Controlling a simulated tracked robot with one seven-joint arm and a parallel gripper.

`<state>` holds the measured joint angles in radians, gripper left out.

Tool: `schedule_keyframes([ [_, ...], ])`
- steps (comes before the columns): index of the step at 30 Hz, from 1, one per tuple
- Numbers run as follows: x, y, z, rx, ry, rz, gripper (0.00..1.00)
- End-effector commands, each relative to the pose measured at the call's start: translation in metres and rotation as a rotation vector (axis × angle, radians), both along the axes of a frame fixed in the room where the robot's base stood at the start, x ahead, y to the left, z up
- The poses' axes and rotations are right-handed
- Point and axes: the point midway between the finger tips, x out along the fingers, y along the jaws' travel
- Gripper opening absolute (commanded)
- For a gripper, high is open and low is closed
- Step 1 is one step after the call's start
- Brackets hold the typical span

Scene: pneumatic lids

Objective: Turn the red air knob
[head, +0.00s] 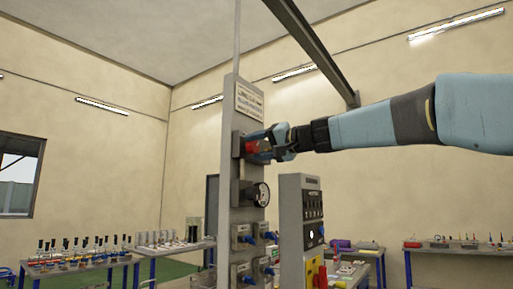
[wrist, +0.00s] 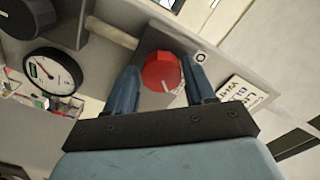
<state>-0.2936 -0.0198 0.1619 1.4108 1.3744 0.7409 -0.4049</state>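The red air knob (wrist: 161,71) is mounted on a grey plate of the panel, with a white mark on its face. In the head view the red knob (head: 252,147) shows high on the tall grey post, partly covered by my gripper. My gripper (head: 268,142) reaches in from the right at the knob's height. In the wrist view the two blue fingers of my gripper (wrist: 163,83) stand apart on either side of the knob. A gap shows between the knob and each finger, so they look open around it and not closed on it.
A round pressure gauge (head: 262,194) sits below the knob on the post (head: 228,170), with several blue valves lower down. A grey control box (head: 291,215) stands just right. Workbenches with small parts (head: 75,262) line the room. The air right of the post is clear around my arm.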

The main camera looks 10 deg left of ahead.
Motion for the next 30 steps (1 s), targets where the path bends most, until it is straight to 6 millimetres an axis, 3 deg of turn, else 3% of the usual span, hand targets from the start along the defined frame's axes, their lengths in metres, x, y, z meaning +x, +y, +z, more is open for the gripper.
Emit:
schedule_keyframes([
  [13,0.0012,-0.0008,-0.0013,-0.002,0.002,-0.002,0.12],
  [27,0.0026,-0.0016,-0.0031,0.02,0.059,-0.003,0.12],
  [28,0.0027,-0.0017,-0.0031,0.019,0.059,-0.004,0.43],
  [30,0.0027,-0.0017,-0.0029,0.02,0.059,-0.003,0.5],
])
